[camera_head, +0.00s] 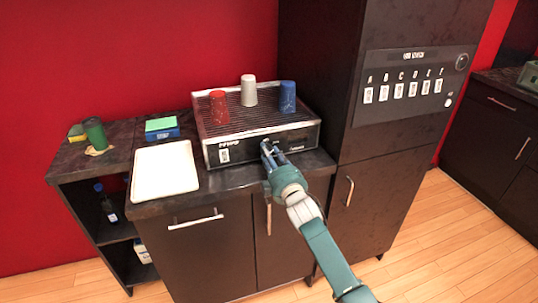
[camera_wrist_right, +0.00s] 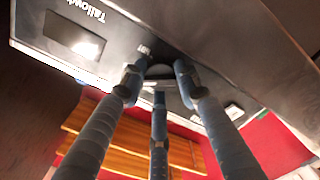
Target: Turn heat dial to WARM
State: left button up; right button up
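The cup warmer (camera_head: 232,118) is a dark box with a ribbed top and a pale rim, standing on the cabinet counter. The heat dial (camera_wrist_right: 170,90) is on its front panel, seen in the right wrist view and mostly covered by my fingers. My right gripper (camera_head: 268,149) is at the front panel. In the wrist view its three fingers (camera_wrist_right: 159,80) stand apart around the dial, two at its sides and one in front of its middle. Whether they press on it is unclear. The dial's pointer and setting cannot be read. My left gripper is not in view.
Red (camera_head: 218,106), white (camera_head: 248,90) and blue (camera_head: 287,96) cups stand upside down on the warmer. A white tray (camera_head: 164,170) lies left of it, with a green-topped box (camera_head: 161,128) behind. A tall dark cabinet (camera_head: 372,190) stands close on the right.

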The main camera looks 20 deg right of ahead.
jog(key=shift+o, duration=0.8)
jog(key=shift+s+d+f, duration=0.1)
jog(key=shift+d+f, duration=0.05)
jog(key=shift+f, duration=0.25)
jog(key=shift+r, duration=0.1)
jog(key=shift+r, duration=0.1)
jog(key=s, duration=1.2)
jog(key=shift+d, duration=0.2)
